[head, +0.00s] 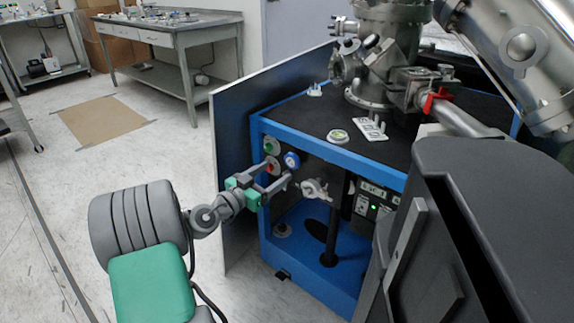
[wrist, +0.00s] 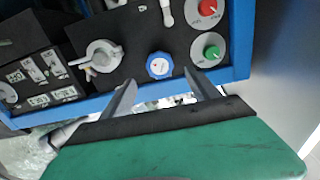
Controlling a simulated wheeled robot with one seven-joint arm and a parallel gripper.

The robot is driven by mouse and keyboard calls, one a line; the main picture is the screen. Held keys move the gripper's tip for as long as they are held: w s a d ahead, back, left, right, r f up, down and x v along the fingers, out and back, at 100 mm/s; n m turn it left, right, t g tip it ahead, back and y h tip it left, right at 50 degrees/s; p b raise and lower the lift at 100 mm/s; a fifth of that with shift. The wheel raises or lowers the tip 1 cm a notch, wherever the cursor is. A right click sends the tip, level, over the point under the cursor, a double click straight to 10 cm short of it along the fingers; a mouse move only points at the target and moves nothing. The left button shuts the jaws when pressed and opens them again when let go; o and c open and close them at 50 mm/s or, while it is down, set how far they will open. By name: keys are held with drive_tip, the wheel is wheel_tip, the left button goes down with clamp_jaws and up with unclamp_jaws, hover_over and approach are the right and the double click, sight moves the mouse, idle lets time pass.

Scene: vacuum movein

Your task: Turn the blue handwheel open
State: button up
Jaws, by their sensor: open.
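The blue handwheel (head: 292,159) is a small round knob with a pale centre on the dark front panel of the blue-framed cabinet. It also shows in the wrist view (wrist: 159,66), upper middle. My gripper (head: 281,173) is in front of the panel, just below the handwheel in the head view. In the wrist view its two fingers (wrist: 160,80) are spread apart, pointing at the panel, with the handwheel between and just beyond their tips. Nothing is held. I cannot tell whether a finger touches the wheel.
A green button (wrist: 211,52) and a red button (wrist: 207,7) sit close beside the handwheel. A grey valve handle (wrist: 101,57) is on its other side. A chamber (head: 372,60) stands on the cabinet top. An open panel door (head: 235,170) stands left of the cabinet.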

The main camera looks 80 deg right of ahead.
sight(290, 162)
drive_tip(key=b+x, duration=0.1)
drive_tip(key=x, duration=0.5)
drive_tip(key=shift+s+d, duration=0.25)
drive_tip(key=c, duration=1.4)
drive_tip(key=shift+o, duration=0.2)
drive_tip(key=n+p, duration=0.2)
drive_tip(key=n, duration=0.1)
drive_tip(key=shift+r+n, duration=0.15)
drive_tip(key=shift+n, duration=0.15)
drive_tip(key=shift+f+n, duration=0.2)
drive_tip(key=shift+n, duration=0.4)
